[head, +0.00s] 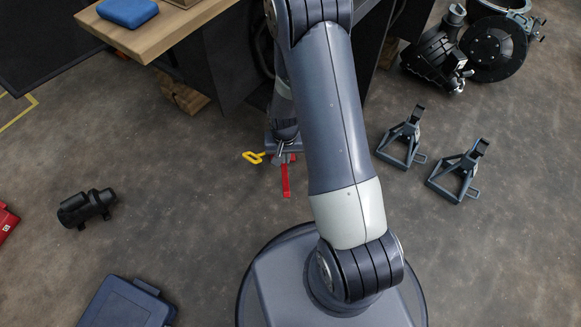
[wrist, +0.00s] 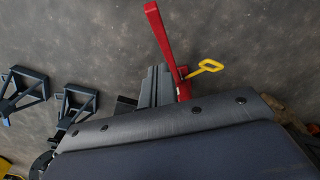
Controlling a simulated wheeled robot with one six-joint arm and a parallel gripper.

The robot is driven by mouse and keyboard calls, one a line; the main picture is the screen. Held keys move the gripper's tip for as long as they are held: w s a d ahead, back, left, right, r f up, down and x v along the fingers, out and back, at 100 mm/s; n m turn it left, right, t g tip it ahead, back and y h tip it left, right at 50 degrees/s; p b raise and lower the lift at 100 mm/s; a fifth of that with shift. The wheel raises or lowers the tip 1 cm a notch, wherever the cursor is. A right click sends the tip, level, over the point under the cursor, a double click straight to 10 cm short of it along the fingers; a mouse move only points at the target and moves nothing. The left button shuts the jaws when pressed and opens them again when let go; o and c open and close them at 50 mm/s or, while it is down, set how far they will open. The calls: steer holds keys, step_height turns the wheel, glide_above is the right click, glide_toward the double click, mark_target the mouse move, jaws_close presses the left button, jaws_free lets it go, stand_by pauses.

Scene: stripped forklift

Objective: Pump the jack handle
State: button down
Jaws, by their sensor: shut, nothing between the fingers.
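My gripper (head: 282,147) is at the jack's near end, above the base of the handle. It is shut and empty. I cannot tell whether it touches the handle. The jack's body is mostly hidden.
Two grey stands (head: 403,140) (head: 458,171) are on the floor at right. A black cylindrical part (head: 87,207) and a dark blue case (head: 127,304) lie at left. A wooden bench (head: 170,32) is at upper left. Floor around the handle is clear.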

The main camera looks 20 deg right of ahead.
steer(key=shift+w+d, duration=0.35)
steer(key=shift+w, duration=0.3)
steer(key=b, duration=0.3)
glide_above(287, 184)
steer(key=w, duration=0.2)
steer(key=f, duration=1.1)
steer(key=shift+d, duration=0.3)
steer(key=shift+s+a+f+b, duration=0.2)
steer(key=shift+s+f+b, duration=0.4)
steer(key=shift+f, duration=0.25)
steer(key=shift+s+f, duration=0.35)
steer(key=shift+f, duration=0.1)
